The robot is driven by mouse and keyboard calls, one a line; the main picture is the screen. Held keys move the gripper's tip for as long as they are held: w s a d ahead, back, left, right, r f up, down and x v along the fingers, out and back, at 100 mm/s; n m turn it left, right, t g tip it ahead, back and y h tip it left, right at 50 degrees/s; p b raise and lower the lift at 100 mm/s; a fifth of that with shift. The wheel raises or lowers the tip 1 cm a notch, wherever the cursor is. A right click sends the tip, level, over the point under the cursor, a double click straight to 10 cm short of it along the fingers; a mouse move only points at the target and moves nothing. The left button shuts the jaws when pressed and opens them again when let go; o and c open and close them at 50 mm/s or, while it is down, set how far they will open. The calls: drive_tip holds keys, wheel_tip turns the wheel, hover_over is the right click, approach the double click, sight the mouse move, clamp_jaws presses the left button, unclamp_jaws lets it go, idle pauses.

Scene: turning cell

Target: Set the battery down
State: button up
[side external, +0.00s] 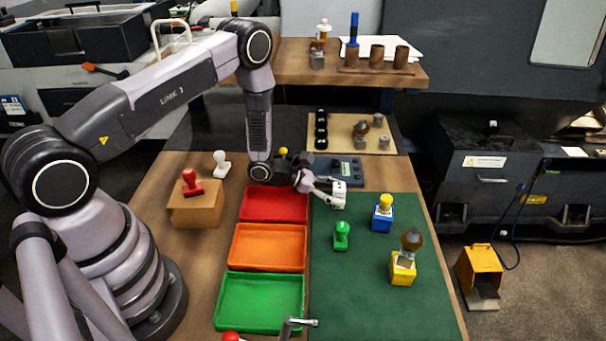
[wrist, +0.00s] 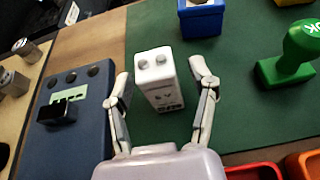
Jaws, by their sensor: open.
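The battery (wrist: 158,82) is a white block with two round terminals on top and dark print on its side. It stands upright on the green mat (wrist: 240,125) in the wrist view. My gripper (wrist: 161,78) is open, with one finger on each side of the battery and a visible gap at both sides. In the side view the battery (side external: 339,193) shows as a small white block at the mat's far left corner. My gripper (side external: 322,187) reaches it there from the left.
A dark blue device (side external: 338,170) sits just behind. Red (side external: 275,204), orange (side external: 268,246) and green (side external: 260,301) trays line the mat's left side. A green stamp (side external: 341,236), a blue block (side external: 382,217) and a yellow block (side external: 403,269) stand on the mat. The mat's front is clear.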

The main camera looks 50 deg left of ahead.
drive_tip(key=v, duration=1.1)
drive_tip(key=shift+f, duration=0.1)
drive_tip(key=shift+s+a+r, duration=0.1)
drive_tip(key=shift+r, duration=0.2)
drive_tip(key=s+d+r+m+g+h, duration=0.1)
drive_tip(key=s+d+r+m+g, duration=0.2)
drive_tip(key=r+m, duration=0.3)
drive_tip(key=s+d+r+m+g, duration=0.2)
drive_tip(key=s+d+r+m, duration=0.15)
drive_tip(key=r, duration=0.55)
drive_tip(key=s+d+r+m+g+h, duration=0.1)
drive_tip(key=s+d+r+m+g, duration=0.15)
drive_tip(key=r+m, duration=0.35)
drive_tip(key=s+a+r+m+t+y, duration=0.2)
drive_tip(key=s+a+r+m+y, duration=0.2)
drive_tip(key=s, duration=0.4)
drive_tip(key=s+a+r+m+t+y, duration=0.1)
drive_tip(key=s+a+r+m+y, duration=0.3)
drive_tip(key=s+r+m+y, duration=0.3)
drive_tip(key=shift+s+a+r+t, duration=0.4)
drive_tip(key=shift+s+r, duration=0.5)
drive_tip(key=shift+s, duration=0.25)
